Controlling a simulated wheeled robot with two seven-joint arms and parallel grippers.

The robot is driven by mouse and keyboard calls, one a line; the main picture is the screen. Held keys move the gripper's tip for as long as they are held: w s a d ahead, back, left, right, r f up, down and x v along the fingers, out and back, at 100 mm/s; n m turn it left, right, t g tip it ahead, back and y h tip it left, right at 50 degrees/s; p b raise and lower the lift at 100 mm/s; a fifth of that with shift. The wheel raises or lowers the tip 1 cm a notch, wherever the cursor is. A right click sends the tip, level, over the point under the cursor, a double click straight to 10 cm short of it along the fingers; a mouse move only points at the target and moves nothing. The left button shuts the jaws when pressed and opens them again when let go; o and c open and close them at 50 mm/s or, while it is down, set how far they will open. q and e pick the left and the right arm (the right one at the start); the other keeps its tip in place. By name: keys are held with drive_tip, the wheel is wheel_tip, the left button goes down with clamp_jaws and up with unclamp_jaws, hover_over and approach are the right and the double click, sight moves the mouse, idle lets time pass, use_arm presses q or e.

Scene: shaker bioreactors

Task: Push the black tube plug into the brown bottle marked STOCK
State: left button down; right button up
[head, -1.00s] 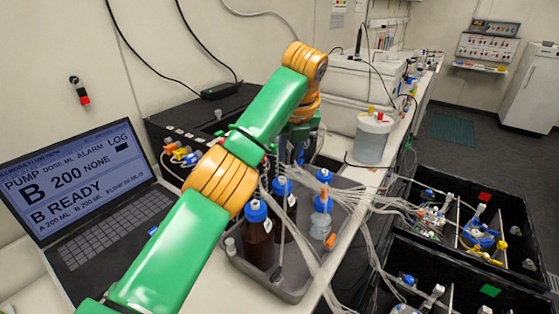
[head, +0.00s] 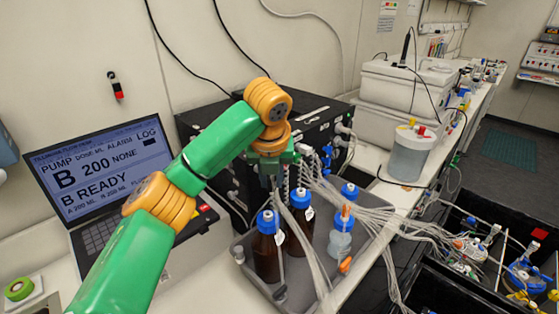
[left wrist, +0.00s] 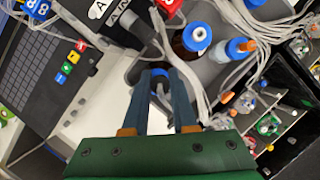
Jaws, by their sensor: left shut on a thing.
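My left gripper (head: 277,183) points down just above and behind the brown bottles in the grey tray. I cannot read STOCK on either label. A brown bottle also shows in the left wrist view (left wrist: 182,50). My right gripper is out of view.
A clear blue-capped bottle (head: 340,243) stands on the tray (head: 262,288) to the right. Many pale tubes run from the black pump box (head: 325,112) across the tray. A laptop (head: 100,165) is at the left. Dark crates of equipment (head: 430,285) lie at the lower right.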

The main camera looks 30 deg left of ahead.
sight(268, 219)
use_arm(q)
drive_tip(key=shift+s+a+f, duration=0.15)
drive_tip(key=shift+s+a, duration=0.1)
drive_tip(key=shift+s, duration=0.15)
drive_tip(key=shift+s+a+f, duration=0.1)
drive_tip(key=shift+s+f, duration=0.25)
drive_tip(key=shift+s, duration=0.1)
drive_tip(key=shift+f, duration=0.3)
drive_tip(key=shift+d+x, duration=0.1)
drive_tip(key=shift+x, duration=0.55)
drive_tip(key=shift+d+x, duration=0.15)
drive_tip(key=shift+x, duration=0.55)
drive_tip(key=shift+s+d, duration=0.1)
drive_tip(key=shift+s, duration=0.2)
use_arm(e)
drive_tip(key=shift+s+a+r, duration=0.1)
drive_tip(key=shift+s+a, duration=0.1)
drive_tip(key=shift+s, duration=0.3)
use_arm(q)
drive_tip(key=shift+s, duration=0.1)
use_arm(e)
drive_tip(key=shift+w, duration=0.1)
use_arm(q)
drive_tip(key=shift+f, duration=1.15)
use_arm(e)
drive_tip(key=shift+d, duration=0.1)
